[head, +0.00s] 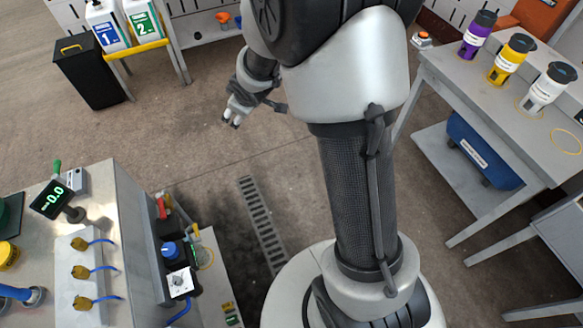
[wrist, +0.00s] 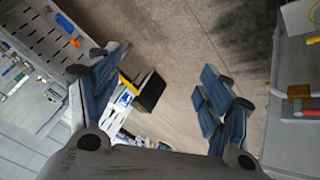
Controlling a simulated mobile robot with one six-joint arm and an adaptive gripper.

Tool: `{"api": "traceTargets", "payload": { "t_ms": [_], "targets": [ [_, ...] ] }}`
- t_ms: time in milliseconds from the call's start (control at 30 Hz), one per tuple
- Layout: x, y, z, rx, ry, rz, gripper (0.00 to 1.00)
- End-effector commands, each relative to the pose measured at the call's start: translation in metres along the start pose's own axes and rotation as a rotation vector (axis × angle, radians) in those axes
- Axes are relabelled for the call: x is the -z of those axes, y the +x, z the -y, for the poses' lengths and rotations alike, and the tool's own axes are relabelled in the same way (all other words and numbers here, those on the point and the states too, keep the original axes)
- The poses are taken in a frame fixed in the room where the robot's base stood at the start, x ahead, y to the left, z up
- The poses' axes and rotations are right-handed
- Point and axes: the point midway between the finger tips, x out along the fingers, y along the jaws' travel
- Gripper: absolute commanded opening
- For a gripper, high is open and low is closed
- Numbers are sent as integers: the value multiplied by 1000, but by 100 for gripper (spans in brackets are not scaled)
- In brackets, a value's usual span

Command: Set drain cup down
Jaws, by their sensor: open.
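My gripper (head: 232,121) hangs over the open floor left of my arm in the head view. In the wrist view its two dark blue fingers (wrist: 158,85) are spread wide with nothing between them. I cannot pick out a drain cup for certain in either view. A yellow ring mark (head: 205,258) lies on a low shelf beside the steel bench (head: 125,215) at lower left. Another yellow ring (head: 566,141) is empty on the right table.
Purple (head: 477,35), yellow (head: 511,60) and white (head: 548,88) black-topped cylinders stand on the right table (head: 455,75). A black bin (head: 88,72) and two white jugs (head: 124,22) are at upper left. The floor between is clear, with a drain grate (head: 262,222).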

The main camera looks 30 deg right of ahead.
Motion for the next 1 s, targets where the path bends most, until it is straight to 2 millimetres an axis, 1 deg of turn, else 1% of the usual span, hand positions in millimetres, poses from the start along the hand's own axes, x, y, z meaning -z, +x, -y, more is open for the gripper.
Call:
{"api": "traceTargets", "payload": {
  "t_ms": [33,133,167,200,233,267,300,367,400,467,500,600,700,833,1000],
  "targets": [
    [3,-34,-7,-26,39,14,72],
    [-5,-90,-11,-54,127,59,72],
    [-9,-106,-10,-58,154,73,72],
    [-14,-128,-7,-63,191,88,72],
    [-19,-143,-5,-65,218,99,72],
    [-24,-159,-1,-66,247,109,72],
    [-31,-179,4,-65,284,123,72],
    [-44,-208,15,-57,337,142,72],
    [-52,-226,24,-49,373,153,72],
    [-66,-250,39,-32,424,169,72],
    [-76,-265,50,-19,454,179,72],
    [-97,-294,76,17,518,200,72],
    [-113,-312,96,50,560,215,72],
    [-124,-324,112,77,588,228,72],
    [-127,-327,116,84,594,233,72]
  ]
}}
